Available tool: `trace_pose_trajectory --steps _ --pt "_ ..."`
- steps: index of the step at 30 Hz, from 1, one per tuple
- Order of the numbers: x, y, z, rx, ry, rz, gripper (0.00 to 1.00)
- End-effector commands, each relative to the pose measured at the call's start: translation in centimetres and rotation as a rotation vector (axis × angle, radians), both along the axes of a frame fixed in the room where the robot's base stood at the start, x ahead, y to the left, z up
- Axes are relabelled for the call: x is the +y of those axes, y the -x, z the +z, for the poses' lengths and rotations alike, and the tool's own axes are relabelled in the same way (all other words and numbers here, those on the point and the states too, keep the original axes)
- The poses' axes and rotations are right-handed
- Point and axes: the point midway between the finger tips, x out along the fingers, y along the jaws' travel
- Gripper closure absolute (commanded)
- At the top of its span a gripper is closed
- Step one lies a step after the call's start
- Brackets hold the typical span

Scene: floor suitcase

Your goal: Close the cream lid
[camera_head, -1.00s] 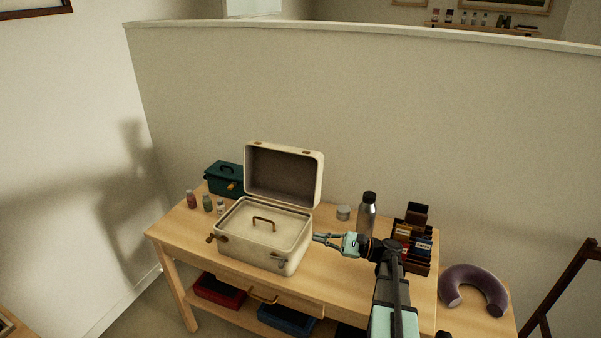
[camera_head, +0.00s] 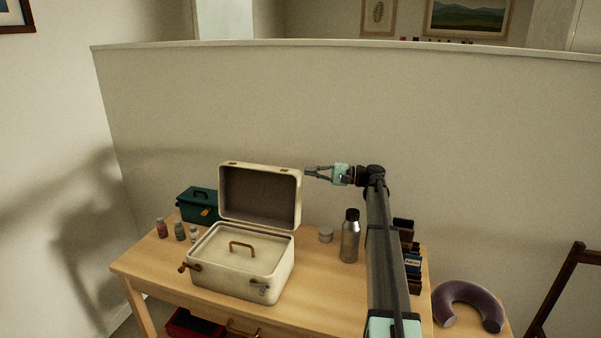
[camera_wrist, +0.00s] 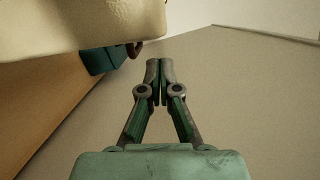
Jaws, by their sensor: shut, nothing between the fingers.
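The cream case (camera_head: 231,280) stands on the wooden table with its cream lid (camera_head: 299,200) raised open, upright at the back. An inner tray with a brown handle (camera_head: 241,245) shows inside the case. My gripper (camera_head: 307,173) is shut and empty, at the height of the lid's top right corner, just right of it. In the wrist view my gripper (camera_wrist: 159,62) points forward with its fingertips together. The cream lid (camera_wrist: 70,22) fills the upper left there. Whether the fingertips touch the lid cannot be told.
A dark green box (camera_head: 196,206) and small bottles (camera_head: 179,231) stand left of the case. A jar (camera_head: 326,235), a metal bottle (camera_head: 350,240) and a dark organizer (camera_head: 413,270) stand right. A purple neck pillow (camera_head: 468,303) lies at the right. A partition wall (camera_head: 400,120) rises behind.

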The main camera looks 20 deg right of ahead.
Motion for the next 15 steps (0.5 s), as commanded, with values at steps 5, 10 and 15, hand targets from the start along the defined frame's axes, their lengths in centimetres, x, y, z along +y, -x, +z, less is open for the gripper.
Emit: trace_pose_trajectory --steps 5,10,15 --pt "2.1 -2.0 -0.4 -0.054 0.057 0.017 1.00" --pt "3.8 -2.6 -0.3 -0.055 0.057 0.017 1.00" --pt "6.4 -3.7 -0.2 -0.053 0.056 0.018 1.00"
